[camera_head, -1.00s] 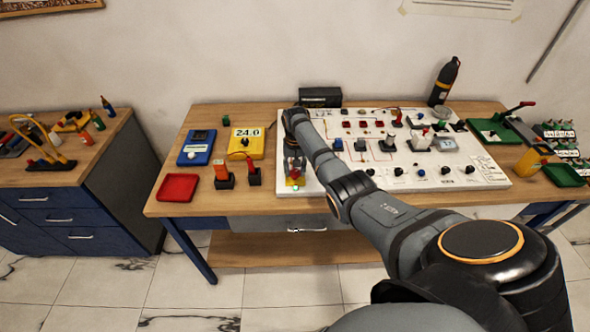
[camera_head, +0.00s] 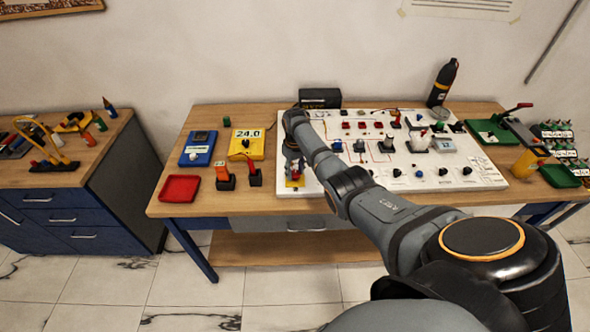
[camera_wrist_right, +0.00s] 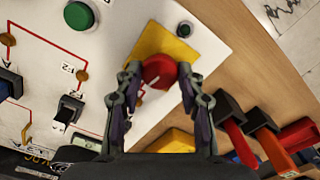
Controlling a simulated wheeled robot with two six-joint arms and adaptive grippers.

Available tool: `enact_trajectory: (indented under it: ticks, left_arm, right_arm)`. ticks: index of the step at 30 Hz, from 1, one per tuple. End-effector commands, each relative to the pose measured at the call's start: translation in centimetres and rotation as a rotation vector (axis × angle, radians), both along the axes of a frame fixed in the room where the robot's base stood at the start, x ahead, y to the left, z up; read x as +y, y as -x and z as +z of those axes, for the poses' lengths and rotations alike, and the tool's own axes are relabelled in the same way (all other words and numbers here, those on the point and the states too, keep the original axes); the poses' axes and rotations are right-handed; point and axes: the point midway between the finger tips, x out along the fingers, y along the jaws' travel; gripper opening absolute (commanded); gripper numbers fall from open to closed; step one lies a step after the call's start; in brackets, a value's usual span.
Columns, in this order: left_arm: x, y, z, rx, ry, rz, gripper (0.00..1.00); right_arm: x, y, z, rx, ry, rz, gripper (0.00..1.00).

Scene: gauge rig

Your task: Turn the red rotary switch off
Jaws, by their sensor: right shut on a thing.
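The red rotary switch (camera_wrist_right: 158,72) sits on a yellow plate (camera_wrist_right: 160,42) at the corner of the white panel, seen in the right wrist view. It has a pale mark on its face. My right gripper (camera_wrist_right: 160,80) is shut on the red knob, one finger on each side. In the head view my right gripper (camera_head: 294,170) is over the panel's left end, and the yellow plate (camera_head: 294,184) shows beneath it; the knob is mostly hidden there. My left gripper is not in view.
The white panel (camera_head: 470,182) carries several other knobs and switches to the right. A green button (camera_wrist_right: 78,15) and a black toggle switch (camera_wrist_right: 68,110) are near the gripper. Red and orange-handled tools (camera_head: 224,178) stand left of the panel, by a red tray (camera_head: 179,188).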

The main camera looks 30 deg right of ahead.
Motion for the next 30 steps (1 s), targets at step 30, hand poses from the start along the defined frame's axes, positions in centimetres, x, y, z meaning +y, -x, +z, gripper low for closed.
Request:
enact_trajectory:
  ticks: [30]
  left_arm:
    - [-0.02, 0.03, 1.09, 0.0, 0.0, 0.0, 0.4]
  right_arm:
    - [0.04, -0.11, 0.09, -0.003, 0.001, 0.878, 0.07]
